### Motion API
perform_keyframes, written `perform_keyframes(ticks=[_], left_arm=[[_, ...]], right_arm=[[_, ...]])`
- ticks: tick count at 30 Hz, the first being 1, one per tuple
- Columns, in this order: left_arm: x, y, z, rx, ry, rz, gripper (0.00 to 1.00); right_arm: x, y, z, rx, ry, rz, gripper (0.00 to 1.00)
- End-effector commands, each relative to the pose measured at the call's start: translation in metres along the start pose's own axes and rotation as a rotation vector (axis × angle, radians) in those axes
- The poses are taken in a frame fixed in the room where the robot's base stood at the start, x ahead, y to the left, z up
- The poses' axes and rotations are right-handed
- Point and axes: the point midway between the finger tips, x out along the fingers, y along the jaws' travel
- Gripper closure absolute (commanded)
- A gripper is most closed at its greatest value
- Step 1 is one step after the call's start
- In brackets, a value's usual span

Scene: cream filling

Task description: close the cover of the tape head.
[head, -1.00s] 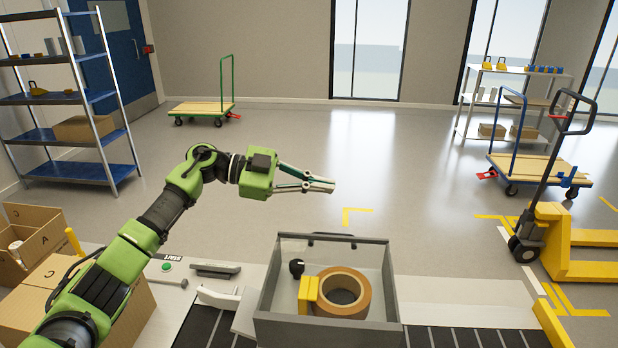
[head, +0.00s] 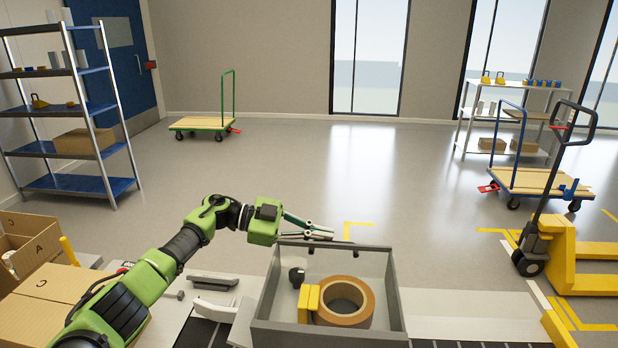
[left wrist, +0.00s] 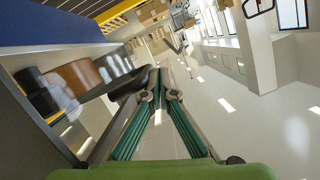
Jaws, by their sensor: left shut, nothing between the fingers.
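The tape head is a grey open-topped box (head: 398,300) at the lower middle of the head view. Inside it are a brown tape roll (head: 366,300), a yellow block (head: 308,303) and a small black knob (head: 297,277). I cannot clearly tell the cover from the box's walls; a dark bar shows at the far edge, partly behind my fingers. My left gripper (head: 328,233) is shut and empty, just above that far edge; contact cannot be told. In the left wrist view its fingers (left wrist: 158,82) converge, with the tape roll (left wrist: 84,76) on the left.
Cardboard boxes (head: 60,283) stand at the lower left, beside my left arm. A grey handle-like part (head: 213,282) lies left of the tape head. A yellow pallet truck (head: 565,262) stands at the right.

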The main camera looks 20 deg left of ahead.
Motion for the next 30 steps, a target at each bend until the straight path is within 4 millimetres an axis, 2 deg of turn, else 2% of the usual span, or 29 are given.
perform_keyframes(ticks=[11, 14, 17, 24, 30], left_arm=[[0.0, 0.001, 0.001, -0.001, -0.001, 0.001, 1.0], [-0.006, 0.0, 0.001, -0.001, -0.002, 0.001, 1.0], [-0.02, 0.0, 0.001, -0.002, -0.003, -0.002, 1.0], [-0.072, 0.0, 0.001, -0.001, -0.003, -0.002, 1.0], [-0.106, -0.001, 0.001, -0.001, -0.002, -0.002, 1.0]], right_arm=[[0.0, 0.001, -0.003, -0.001, 0.005, 0.001, 0.0], [0.0, 0.0, -0.003, -0.001, 0.005, 0.0, 0.0], [0.0, 0.0, -0.003, -0.001, 0.004, 0.0, 0.0], [0.0, -0.001, -0.002, 0.0, 0.003, -0.001, 0.0], [0.0, -0.001, -0.002, 0.0, 0.003, -0.001, 0.0]])
